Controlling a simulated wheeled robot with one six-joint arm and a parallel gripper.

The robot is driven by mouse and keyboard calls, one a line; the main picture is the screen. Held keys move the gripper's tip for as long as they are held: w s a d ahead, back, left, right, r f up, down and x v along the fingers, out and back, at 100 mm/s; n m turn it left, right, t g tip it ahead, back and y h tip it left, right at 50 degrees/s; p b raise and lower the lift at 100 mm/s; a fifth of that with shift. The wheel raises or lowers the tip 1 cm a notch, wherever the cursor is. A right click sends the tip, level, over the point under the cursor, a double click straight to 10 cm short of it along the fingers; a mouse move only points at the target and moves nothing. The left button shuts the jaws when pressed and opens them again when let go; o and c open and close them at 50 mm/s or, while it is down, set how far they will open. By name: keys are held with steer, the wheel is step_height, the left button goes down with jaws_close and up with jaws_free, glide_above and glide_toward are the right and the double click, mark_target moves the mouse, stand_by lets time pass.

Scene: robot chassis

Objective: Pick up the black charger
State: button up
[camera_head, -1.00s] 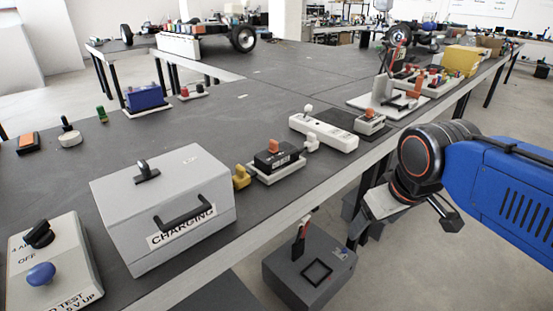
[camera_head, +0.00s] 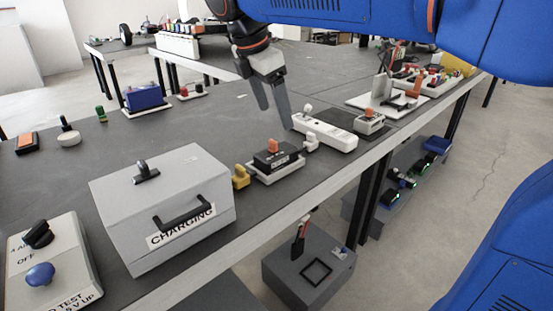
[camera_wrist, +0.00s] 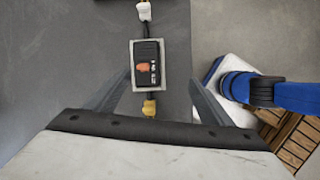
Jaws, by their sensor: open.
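The black charger (camera_head: 268,160) is a small black box with an orange knob and white lettering on top. It sits on a white base on the grey table, between a yellow plug (camera_head: 241,177) and a white plug (camera_head: 311,141). My gripper (camera_head: 276,118) is open and empty, above the table and apart from the charger, fingers pointing down. In the wrist view the charger (camera_wrist: 152,77) appears ahead of the two fingers, nearer the left one, with nothing between the fingers and it.
A grey charging box (camera_head: 165,205) stands left of the charger. A white power strip (camera_head: 325,136) lies to its right, near a small white-based switch (camera_head: 369,121). The table's front edge (camera_head: 280,205) is close to the charger. Behind it the tabletop is mostly clear.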

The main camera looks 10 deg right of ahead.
mark_target(272, 144)
steer(key=w+a+r+n, duration=0.1)
steer(key=a+n, duration=0.1)
steer(key=a, duration=0.2)
steer(key=x, duration=1.1)
steer(key=shift+w+d+f, duration=0.15)
steer(key=shift+w+d, duration=0.15)
steer(key=shift+d, duration=0.05)
steer(key=shift+h, duration=0.3)
steer(key=shift+w+a+x, duration=0.1)
steer(key=shift+w+x, duration=0.05)
steer(key=shift+x, duration=1.25)
steer(key=shift+w+a+x, duration=0.1)
steer(key=shift+x, duration=1.3)
steer(key=c, duration=1.5)
